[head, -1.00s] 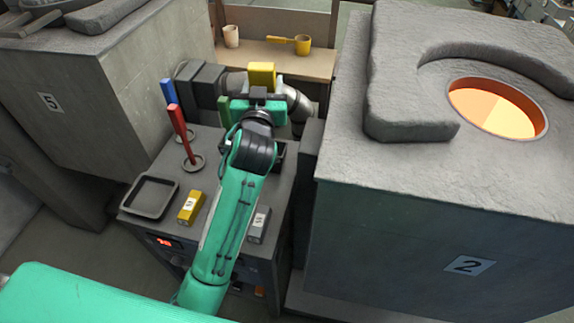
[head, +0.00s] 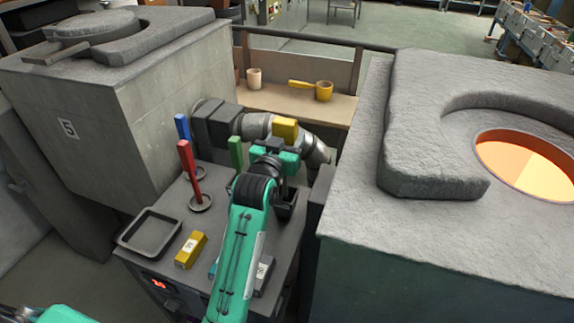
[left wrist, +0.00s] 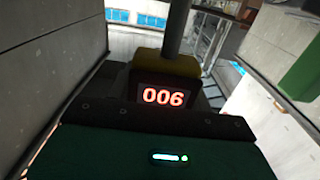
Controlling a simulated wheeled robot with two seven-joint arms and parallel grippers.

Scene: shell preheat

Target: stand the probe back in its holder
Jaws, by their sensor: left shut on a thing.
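The probe has a yellow housing (head: 285,130) in the head view. My left gripper (head: 278,158) is shut on it, above the far right part of the cart top. In the left wrist view the probe's red display (left wrist: 163,97) reads 006, and a dark rod (left wrist: 175,28) extends from the yellow housing. The probe's lower end is hidden in the head view. A black open-topped box (head: 287,205), which looks like the holder, stands at the cart's right edge, partly covered by my arm. I cannot tell whether the probe touches it. My right gripper is not in view.
Red (head: 187,165), blue (head: 182,127) and green (head: 236,151) upright handles stand on the cart, left of my gripper. A tray (head: 126,240) and yellow block (head: 191,250) lie nearer. A thick pipe (head: 258,125) runs behind. Furnace 2 (head: 350,215) stands close right.

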